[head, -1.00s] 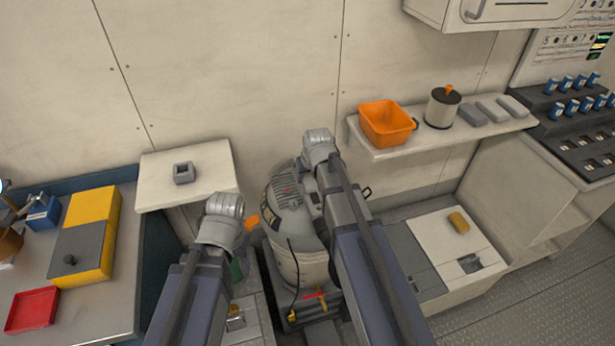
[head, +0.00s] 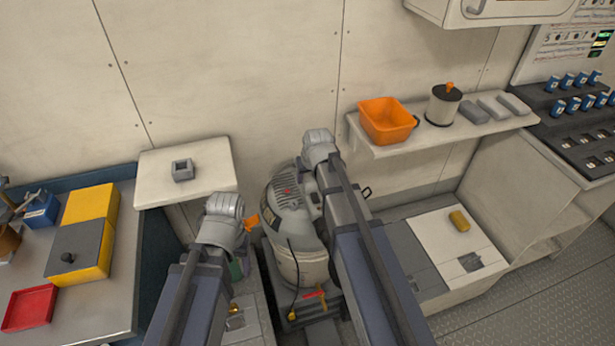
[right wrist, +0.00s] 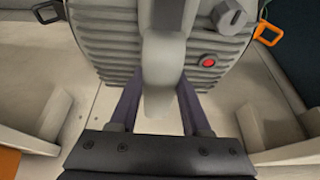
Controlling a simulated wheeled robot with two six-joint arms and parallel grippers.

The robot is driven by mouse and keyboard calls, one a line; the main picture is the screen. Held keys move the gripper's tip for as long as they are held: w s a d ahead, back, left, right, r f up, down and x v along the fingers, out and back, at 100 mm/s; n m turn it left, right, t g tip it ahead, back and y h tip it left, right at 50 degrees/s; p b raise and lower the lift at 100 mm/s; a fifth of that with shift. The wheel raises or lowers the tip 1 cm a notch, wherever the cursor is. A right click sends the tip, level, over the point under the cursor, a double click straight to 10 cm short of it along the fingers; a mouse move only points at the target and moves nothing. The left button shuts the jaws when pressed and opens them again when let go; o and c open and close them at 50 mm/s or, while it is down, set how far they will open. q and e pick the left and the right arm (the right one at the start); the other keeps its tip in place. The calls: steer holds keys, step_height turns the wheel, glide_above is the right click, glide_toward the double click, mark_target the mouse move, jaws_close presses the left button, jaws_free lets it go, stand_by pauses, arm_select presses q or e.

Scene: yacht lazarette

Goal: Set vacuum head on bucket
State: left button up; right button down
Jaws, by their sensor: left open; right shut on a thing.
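The vacuum head (head: 283,190) is a grey ribbed dome with a red button, at the centre of the head view. It sits over the beige bucket (head: 300,265); whether a thin gap remains is unclear. My right gripper (right wrist: 162,95) is shut on the head's grey top handle (right wrist: 163,55), one finger on each side. An orange latch (head: 251,222) and a dark latch (head: 367,192) stick out at opposite sides. My left gripper (head: 222,207) is open, beside the bucket's left side; its fingertips are mostly hidden.
The bucket stands on a dark base (head: 315,310) against the wall, between a bench (head: 110,310) at left and a low locker (head: 450,230) at right. A shelf (head: 440,142) holds an orange bin (head: 386,121) and a canister (head: 442,104). A small ledge (head: 210,160) is at left.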

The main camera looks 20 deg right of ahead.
steer(key=shift+f+b, duration=0.5)
stand_by(0.5)
steer(key=shift+c, duration=1.4)
jaws_free()
steer(key=shift+r, duration=0.1)
steer(key=p+v, duration=0.7)
steer(key=shift+s+r, duration=0.25)
steer(key=shift+r, duration=0.1)
steer(key=shift+a+f, duration=0.1)
